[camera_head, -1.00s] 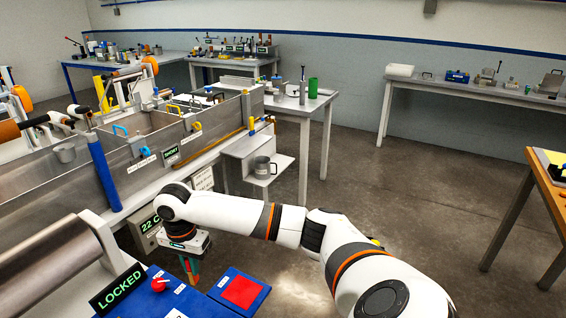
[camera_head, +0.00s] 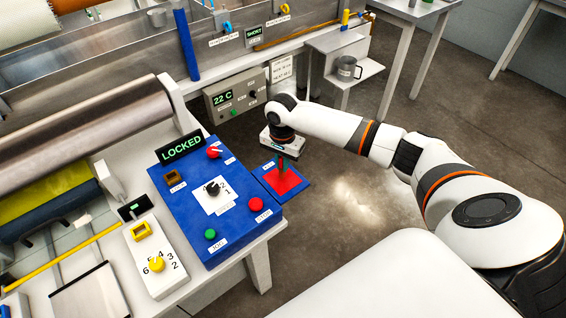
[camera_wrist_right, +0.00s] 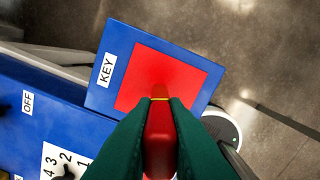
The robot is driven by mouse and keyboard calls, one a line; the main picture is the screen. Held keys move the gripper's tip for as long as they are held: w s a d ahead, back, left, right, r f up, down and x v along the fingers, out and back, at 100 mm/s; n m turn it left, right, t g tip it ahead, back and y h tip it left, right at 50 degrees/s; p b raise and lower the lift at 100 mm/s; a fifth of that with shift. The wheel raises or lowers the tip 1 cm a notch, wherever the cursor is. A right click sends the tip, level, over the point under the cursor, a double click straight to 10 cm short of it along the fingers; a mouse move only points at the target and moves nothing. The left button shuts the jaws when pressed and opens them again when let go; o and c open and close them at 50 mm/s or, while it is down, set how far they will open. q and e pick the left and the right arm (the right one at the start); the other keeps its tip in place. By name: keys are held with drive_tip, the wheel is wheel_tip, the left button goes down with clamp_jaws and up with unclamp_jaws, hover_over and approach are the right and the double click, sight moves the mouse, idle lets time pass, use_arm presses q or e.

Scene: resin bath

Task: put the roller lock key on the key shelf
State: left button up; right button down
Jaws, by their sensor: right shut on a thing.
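My right gripper (camera_head: 283,161) is over the key shelf, a blue plate (camera_wrist_right: 112,48) with a red square and a "KEY" label, fixed beside the blue control panel. In the right wrist view the green fingers (camera_wrist_right: 160,104) are shut on the roller lock key (camera_wrist_right: 160,140), a red piece with a brass-coloured end. The key is in front of the red square in that view. I cannot tell whether it touches the shelf. In the head view the key barely stands out against the red. My left gripper is not in view.
The blue control panel (camera_head: 232,232) left of the shelf carries a "LOCKED" display (camera_head: 182,147), knobs and buttons. A grey box reading "22 C" (camera_head: 237,98) is behind the gripper. A metal mug (camera_head: 347,67) stands on a low side shelf. Open floor lies to the right.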

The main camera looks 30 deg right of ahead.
drive_tip(key=shift+w+f, duration=0.1)
drive_tip(key=shift+f, duration=0.5)
drive_tip(key=c, duration=1.5)
unclamp_jaws()
drive_tip(key=shift+f, duration=0.15)
drive_tip(key=shift+o, duration=0.2)
wheel_tip(320, 180, up, 12)
drive_tip(key=shift+r, duration=0.2)
